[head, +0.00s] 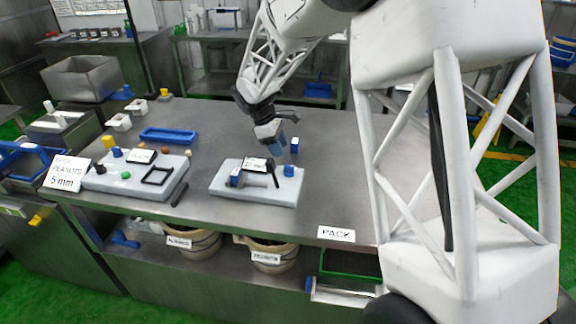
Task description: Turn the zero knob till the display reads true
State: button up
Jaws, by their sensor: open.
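My gripper (279,146) hangs above the back right part of a pale slab (225,187) on the steel table. Its tips look blue, and it holds nothing that I can see. On the slab lie a small instrument with a blue block (236,177), a metal bar (257,181), a dark upright rod (273,174) and a small white display or label (255,164), whose reading is too small to make out. A small dark blue knob-like piece (288,170) stands at the slab's right, below my gripper and apart from it. I cannot tell which piece is the zero knob.
A second pale slab (120,185) at left holds a black frame (158,176) and small coloured pieces. A blue tray (168,135) lies behind it. A "5 mm" sign (65,173) stands at the left edge, a "PACK" label (336,234) at the front. Table right of the slab is clear.

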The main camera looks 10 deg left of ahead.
aim_at(288, 166)
jog(key=shift+f, duration=0.1)
jog(key=shift+x, duration=3.85)
grip_shut()
